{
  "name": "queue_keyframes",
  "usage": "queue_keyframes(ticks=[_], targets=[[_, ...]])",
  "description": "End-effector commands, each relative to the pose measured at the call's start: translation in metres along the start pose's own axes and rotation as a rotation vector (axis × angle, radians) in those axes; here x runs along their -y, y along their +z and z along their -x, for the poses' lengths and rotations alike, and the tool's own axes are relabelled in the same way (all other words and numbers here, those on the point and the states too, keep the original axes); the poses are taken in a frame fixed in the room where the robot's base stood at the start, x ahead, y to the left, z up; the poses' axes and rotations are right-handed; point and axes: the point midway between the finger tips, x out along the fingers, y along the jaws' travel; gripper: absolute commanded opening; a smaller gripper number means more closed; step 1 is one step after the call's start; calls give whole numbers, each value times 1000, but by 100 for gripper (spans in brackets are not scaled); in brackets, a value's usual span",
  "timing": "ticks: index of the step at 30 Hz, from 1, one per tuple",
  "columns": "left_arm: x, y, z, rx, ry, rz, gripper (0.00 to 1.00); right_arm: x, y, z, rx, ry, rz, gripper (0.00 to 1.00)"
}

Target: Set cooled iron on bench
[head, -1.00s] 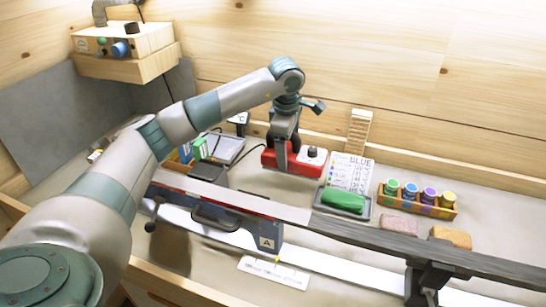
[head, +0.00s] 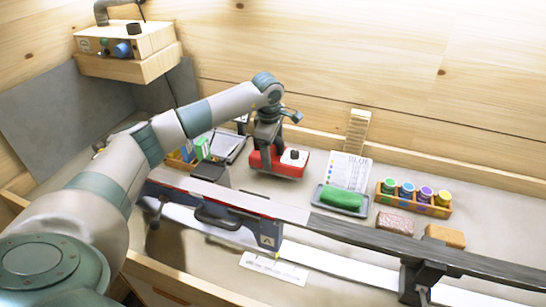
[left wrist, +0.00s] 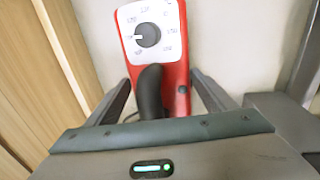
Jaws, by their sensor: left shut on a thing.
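The red iron (head: 289,169) is at the back middle of the bench, behind the ski vise. My left gripper (head: 267,148) comes down over it from above and is shut on it. In the left wrist view, the iron (left wrist: 176,72) shows its white dial plate with a dark knob, and its black handle lies between the fingers of my left gripper (left wrist: 152,98). I cannot tell whether the iron's base touches the bench (head: 240,187) or hangs just above it. My right gripper is not in view.
A ski (head: 380,241) lies across the front on the vise (head: 268,241).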

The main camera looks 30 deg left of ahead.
Motion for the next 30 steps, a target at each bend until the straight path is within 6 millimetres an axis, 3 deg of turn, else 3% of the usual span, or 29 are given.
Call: queue_keyframes(ticks=[7, 21, 22, 23, 24, 30], targets=[[4, 0, -23, 2, 0, 1, 46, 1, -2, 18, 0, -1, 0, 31], [6, 0, -32, 2, 2, 0, 46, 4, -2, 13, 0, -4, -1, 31], [6, 0, -32, 1, 0, 0, 84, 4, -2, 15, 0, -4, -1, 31], [6, 0, -31, 1, 0, 0, 91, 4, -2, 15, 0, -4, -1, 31], [6, 0, -31, 1, 0, 0, 96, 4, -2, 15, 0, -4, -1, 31], [6, 0, -31, 1, -1, 0, 96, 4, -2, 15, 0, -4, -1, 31]])
